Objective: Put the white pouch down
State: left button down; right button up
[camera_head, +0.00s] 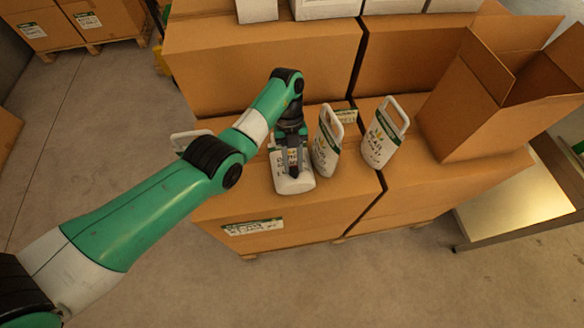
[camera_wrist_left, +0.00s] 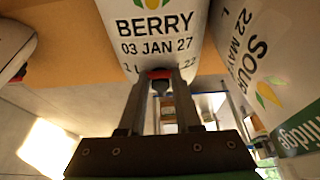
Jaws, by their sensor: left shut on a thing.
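A white pouch (camera_head: 293,182) with a green band is at the front of the near cardboard box. My left gripper (camera_head: 291,165) is over it and shut on it. In the left wrist view the pouch (camera_wrist_left: 150,35) reads "BERRY 03 JAN 27" and sits between the fingers of the gripper (camera_wrist_left: 160,78). Its underside seems to be at or close above the box top; I cannot tell if it touches. My right gripper is not in view.
Two more handled white pouches (camera_head: 326,145) (camera_head: 382,138) stand to the right, the nearer one close beside. Another is partly hidden behind my arm at left (camera_head: 180,139). An open carton (camera_head: 470,110) stands at right. The box top's front right (camera_head: 335,190) is clear.

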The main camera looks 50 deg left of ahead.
pick_arm(q)
jog(key=shift+r, duration=0.15)
dwell(0.5)
jog(key=shift+r+p, duration=0.55)
notch_tip(320, 180, up, 2)
jog(key=shift+r+p, duration=0.25)
jog(key=shift+p, duration=0.85)
jog(key=s+d+r+p, duration=0.2)
jog(key=s+r+p, duration=0.4)
jog(key=p, duration=0.8)
jog(key=s+d+r+p, duration=0.2)
jog(key=s+r+p, duration=0.5)
jog(key=p, duration=0.7)
jog(key=shift+d+r, duration=0.3)
jog(key=shift+r, duration=0.05)
jog(key=shift+s, duration=0.1)
